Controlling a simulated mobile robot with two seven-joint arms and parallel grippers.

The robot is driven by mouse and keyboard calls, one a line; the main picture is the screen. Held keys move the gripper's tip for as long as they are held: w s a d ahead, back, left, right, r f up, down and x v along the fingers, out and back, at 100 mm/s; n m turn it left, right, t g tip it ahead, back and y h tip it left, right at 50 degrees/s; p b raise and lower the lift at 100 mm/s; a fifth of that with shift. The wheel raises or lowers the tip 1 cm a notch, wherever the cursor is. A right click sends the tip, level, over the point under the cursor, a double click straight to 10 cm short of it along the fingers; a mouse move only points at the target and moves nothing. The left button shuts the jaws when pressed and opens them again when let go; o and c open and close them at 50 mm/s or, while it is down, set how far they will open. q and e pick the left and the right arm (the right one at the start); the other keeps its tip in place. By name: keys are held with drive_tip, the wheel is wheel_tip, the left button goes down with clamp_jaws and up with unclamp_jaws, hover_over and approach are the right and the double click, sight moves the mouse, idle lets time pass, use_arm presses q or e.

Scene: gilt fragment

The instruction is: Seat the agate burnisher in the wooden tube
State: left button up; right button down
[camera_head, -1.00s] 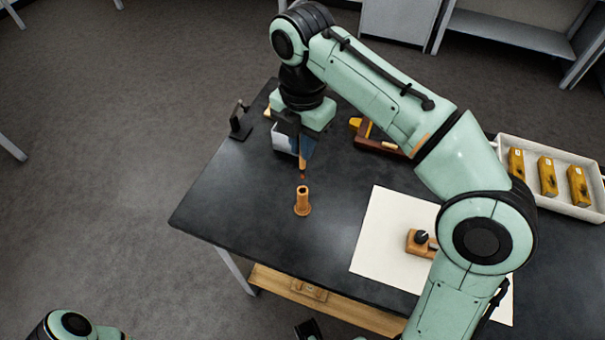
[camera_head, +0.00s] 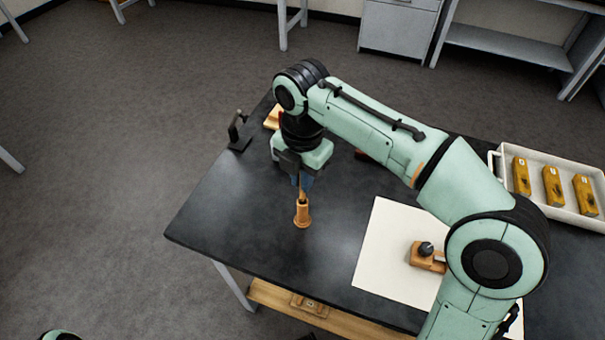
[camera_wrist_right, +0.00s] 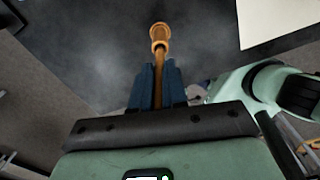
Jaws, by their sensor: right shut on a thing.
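The agate burnisher (camera_wrist_right: 157,88) is a thin orange-brown rod, held upright between the blue fingers of my right gripper (camera_head: 302,182). The gripper is shut on it, directly above the wooden tube (camera_head: 302,214). The tube is a small orange-brown upright cylinder with a wider foot, standing on the dark table. In the right wrist view the burnisher's lower end meets the mouth of the tube (camera_wrist_right: 160,34). I cannot tell how far it is inside. My left gripper is not clearly in view; only a bit of the left arm shows at the bottom left.
A white sheet (camera_head: 385,255) with a wooden block with a black knob (camera_head: 427,257) lies to the right. A white tray (camera_head: 497,165) holds yellow blocks at the far right. A small black stand (camera_head: 239,132) is at the table's far left corner. The table around the tube is clear.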

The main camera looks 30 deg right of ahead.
drive_tip(key=shift+f, duration=0.45)
drive_tip(key=c, duration=1.2)
unclamp_jaws()
drive_tip(key=shift+o, duration=0.2)
drive_tip(key=shift+r, duration=0.15)
wheel_tip(320, 180, up, 13)
drive_tip(key=p, duration=0.4)
drive_tip(key=shift+p, duration=0.35)
